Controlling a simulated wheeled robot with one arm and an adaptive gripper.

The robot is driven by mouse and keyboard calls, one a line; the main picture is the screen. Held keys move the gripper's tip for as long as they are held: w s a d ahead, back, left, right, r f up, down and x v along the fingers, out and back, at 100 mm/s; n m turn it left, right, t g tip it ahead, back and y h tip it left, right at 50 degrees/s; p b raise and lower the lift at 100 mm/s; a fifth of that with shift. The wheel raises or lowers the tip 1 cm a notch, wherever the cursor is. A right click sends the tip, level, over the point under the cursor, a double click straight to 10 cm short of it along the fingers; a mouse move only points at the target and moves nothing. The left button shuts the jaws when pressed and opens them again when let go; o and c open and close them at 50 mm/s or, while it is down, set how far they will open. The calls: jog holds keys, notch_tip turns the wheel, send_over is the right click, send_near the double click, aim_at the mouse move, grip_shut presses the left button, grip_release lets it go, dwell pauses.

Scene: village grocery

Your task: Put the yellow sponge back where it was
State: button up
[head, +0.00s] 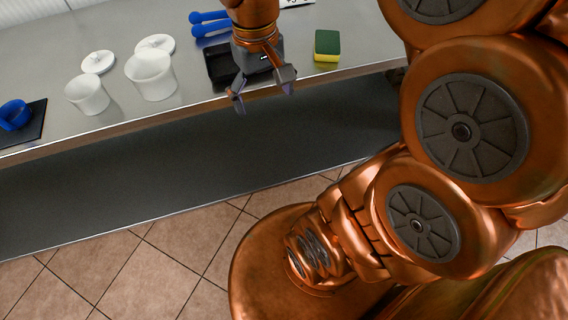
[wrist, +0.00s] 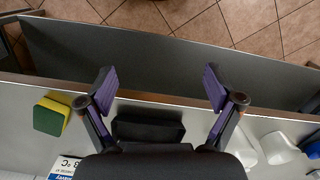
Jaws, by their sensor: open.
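The yellow sponge (head: 327,46) has a dark green layer on top and lies on the metal counter (head: 352,20), near its front edge. It also shows at the left in the wrist view (wrist: 51,116). My gripper (head: 262,97) is open and empty, to the left of the sponge and around the counter's front edge in the head view. In the wrist view its two fingers (wrist: 160,88) are spread wide, and the sponge lies outside them, apart from the left finger. A black tray-like object (head: 219,66) lies behind my gripper and is partly hidden.
Two white cups (head: 151,76) (head: 87,94) and two white lids (head: 155,44) (head: 98,62) stand left on the counter. Blue-handled items (head: 209,17) lie behind. A blue ring-like object (head: 15,115) sits on a dark mat (head: 34,122) at far left. A printed card (wrist: 64,167) lies near the sponge.

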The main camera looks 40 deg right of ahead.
jog(key=s+a+f, duration=0.2)
jog(key=s+f, duration=0.1)
jog(key=s, duration=0.3)
jog(key=s+a+f+n, duration=0.1)
jog(key=s+a+f, duration=0.1)
jog(key=s, duration=0.3)
jog(key=shift+s+a+f+g, duration=0.15)
jog(key=shift+s+f+g, duration=0.15)
jog(key=shift+s+f, duration=0.1)
notch_tip(320, 180, up, 9)
jog(key=p, duration=0.8)
jog(key=shift+f+p, duration=0.2)
jog(key=shift+p, duration=0.1)
jog(key=shift+w, duration=0.1)
